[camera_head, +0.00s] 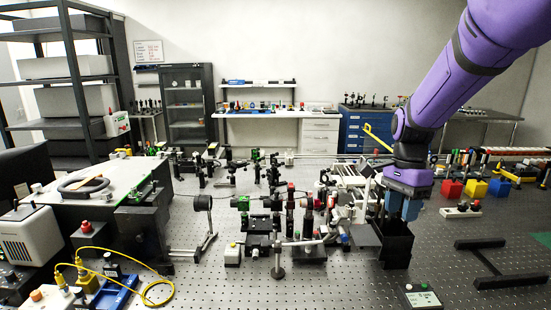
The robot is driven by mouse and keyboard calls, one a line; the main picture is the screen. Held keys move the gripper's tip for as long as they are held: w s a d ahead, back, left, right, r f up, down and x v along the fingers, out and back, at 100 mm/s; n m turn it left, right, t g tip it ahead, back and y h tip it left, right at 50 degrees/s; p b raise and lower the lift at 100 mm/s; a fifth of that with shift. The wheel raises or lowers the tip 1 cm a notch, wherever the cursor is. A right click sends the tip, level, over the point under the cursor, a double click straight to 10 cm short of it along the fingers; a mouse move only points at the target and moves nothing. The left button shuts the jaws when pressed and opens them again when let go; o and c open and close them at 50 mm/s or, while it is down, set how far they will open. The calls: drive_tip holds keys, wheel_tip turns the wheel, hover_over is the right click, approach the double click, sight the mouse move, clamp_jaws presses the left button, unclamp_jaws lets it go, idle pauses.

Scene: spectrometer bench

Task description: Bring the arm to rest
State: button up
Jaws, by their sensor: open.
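My purple arm (450,85) reaches in from the upper right and bends down at its dark wrist. My gripper (403,208) hangs pointing down at the right of the optics bench, with blue parts at its lower end. It is open. It is just above or behind a black open box (396,250), and I cannot tell whether the fingertips touch it. The fingertips are partly hidden by the box.
The perforated bench (340,287) carries several optical mounts (265,225) left of my gripper. A small control box (421,297) sits in front. A black H-shaped frame (487,262) lies at right. Red (451,189) and yellow (475,187) blocks stand behind it.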

drive_tip(key=s+d+r+n+t, duration=0.1)
drive_tip(key=s+r+n+t, duration=0.2)
drive_tip(key=s, duration=0.8)
drive_tip(key=s+d+r+n+t, duration=0.1)
drive_tip(key=s+r+n+t, duration=0.3)
drive_tip(key=s+r+n, duration=0.4)
drive_tip(key=shift+s+d+r+n+h, duration=0.2)
drive_tip(key=shift+s+d+n+h, duration=0.15)
drive_tip(key=shift+s+n, duration=1.5)
drive_tip(key=shift+s, duration=0.1)
